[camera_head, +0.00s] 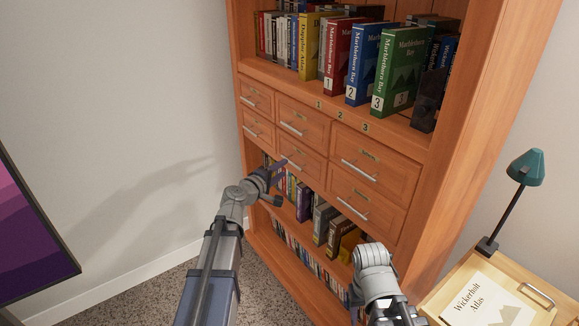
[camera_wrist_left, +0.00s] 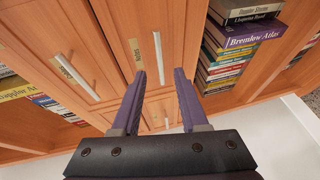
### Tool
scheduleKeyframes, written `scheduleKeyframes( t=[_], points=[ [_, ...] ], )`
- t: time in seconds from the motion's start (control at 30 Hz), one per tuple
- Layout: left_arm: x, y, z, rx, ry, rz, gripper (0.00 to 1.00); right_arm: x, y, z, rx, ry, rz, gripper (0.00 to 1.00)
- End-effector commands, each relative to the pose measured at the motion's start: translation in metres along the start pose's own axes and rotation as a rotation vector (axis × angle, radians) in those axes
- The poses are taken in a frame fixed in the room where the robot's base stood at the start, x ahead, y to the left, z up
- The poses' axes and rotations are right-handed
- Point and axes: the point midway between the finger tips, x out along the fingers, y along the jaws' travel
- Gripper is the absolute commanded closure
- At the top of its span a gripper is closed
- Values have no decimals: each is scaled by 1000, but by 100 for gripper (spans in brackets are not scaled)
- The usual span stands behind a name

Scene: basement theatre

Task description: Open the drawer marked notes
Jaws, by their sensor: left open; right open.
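A wooden cabinet (camera_head: 437,178) holds two rows of drawers with pale bar handles and small label plates. My left gripper (camera_head: 281,180) is open in front of the lower middle drawer (camera_head: 311,164). In the left wrist view, the open fingertips (camera_wrist_left: 160,76) point at a drawer front, and its bar handle (camera_wrist_left: 158,57) appears in line with the gap between them. The label plate (camera_wrist_left: 136,52) beside that handle is too small to read surely. The drawers look shut. My right arm shows at the lower right, but its gripper cannot be seen.
Numbered red, blue and green books (camera_head: 399,72) stand on the shelf above the drawers, and more books (camera_head: 324,222) stand below. A side table with an atlas (camera_head: 487,301) and a green lamp (camera_head: 525,167) is at the right.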

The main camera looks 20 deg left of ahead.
Motion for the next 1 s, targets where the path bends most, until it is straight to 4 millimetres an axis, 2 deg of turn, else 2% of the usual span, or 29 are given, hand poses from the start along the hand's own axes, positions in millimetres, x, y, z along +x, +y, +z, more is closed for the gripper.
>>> scheduleKeyframes(
  t=[0.03, 0.3, 0.63, 1.0],
  points=[
    [11, -1, -1, 0, -2, 0, 56, 3, 0, 0, 0, 0, 0, 50],
    [51, -1, -1, 1, -1, 0, 56, 10, -1, -1, 0, 0, 0, 50],
    [56, 0, 0, 0, 0, 0, 56, 10, -1, -1, 0, 0, 0, 50],
    [56, 0, 0, 0, -1, 0, 97, 10, -1, -1, 0, 0, 0, 50]
  ],
)
